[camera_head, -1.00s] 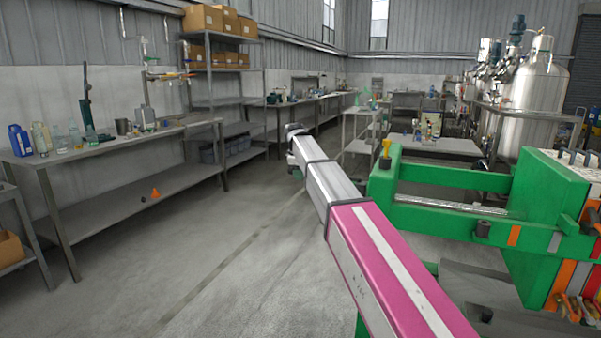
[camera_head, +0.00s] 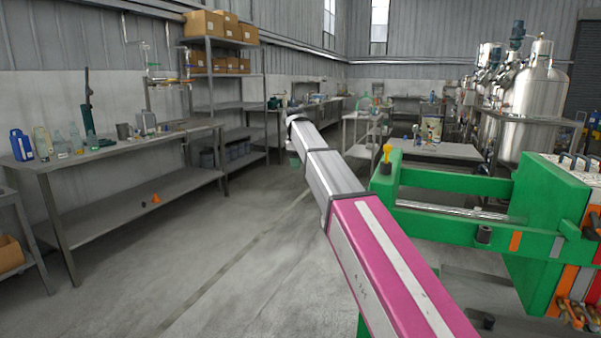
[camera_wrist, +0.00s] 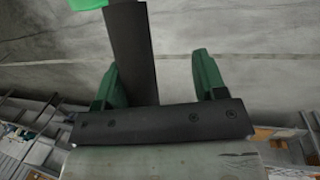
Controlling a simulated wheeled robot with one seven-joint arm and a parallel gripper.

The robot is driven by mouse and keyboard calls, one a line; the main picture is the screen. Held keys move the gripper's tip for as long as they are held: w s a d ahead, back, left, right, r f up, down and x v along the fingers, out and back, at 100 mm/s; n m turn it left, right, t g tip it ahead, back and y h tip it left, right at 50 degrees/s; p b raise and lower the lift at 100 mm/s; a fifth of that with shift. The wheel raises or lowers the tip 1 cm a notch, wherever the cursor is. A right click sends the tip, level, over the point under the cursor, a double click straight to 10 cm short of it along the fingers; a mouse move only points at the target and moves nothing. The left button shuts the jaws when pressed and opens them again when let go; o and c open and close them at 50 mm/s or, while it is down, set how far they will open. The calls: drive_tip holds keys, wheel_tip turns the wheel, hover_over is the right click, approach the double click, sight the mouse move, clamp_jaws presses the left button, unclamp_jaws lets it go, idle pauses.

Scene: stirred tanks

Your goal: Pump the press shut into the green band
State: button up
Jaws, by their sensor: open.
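The green press (camera_head: 545,215) stands at the right in the head view, with long green side beams, a shiny rod and a stack of coloured plates at its right end. A yellow knob (camera_head: 387,153) sits upright at its left end. I cannot make out a pump handle or a green band on a gauge. In the wrist view, my gripper (camera_wrist: 156,62) has its two green fingers apart. A dark flat bar (camera_wrist: 130,40) shows between them, nearer the left finger; I cannot tell whether it touches. In the head view my gripper is mostly hidden behind my arm.
A grey bench (camera_head: 130,150) with bottles and glassware runs along the left wall. A shelf rack (camera_head: 225,105) with cardboard boxes (camera_head: 205,23) stands behind it. Steel tanks (camera_head: 537,95) stand at the back right. The floor (camera_head: 200,265) between bench and press is clear.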

drive_tip(key=shift+s+a+r, duration=0.2)
drive_tip(key=shift+a+r, duration=0.05)
drive_tip(key=shift+r, duration=0.4)
drive_tip(key=shift+s+a+r, duration=0.15)
drive_tip(key=shift+a+r, duration=0.1)
drive_tip(key=shift+r, duration=0.4)
drive_tip(key=shift+d, duration=0.15)
drive_tip(key=s+d+r, duration=0.1)
drive_tip(key=d+r, duration=0.1)
drive_tip(key=r, duration=0.3)
drive_tip(key=s+d+r, duration=0.1)
drive_tip(key=s+r, duration=0.1)
drive_tip(key=r, duration=0.4)
drive_tip(key=shift+s+d+r, duration=0.15)
drive_tip(key=shift+s+d, duration=0.15)
drive_tip(key=shift+d, duration=0.05)
idle(0.4)
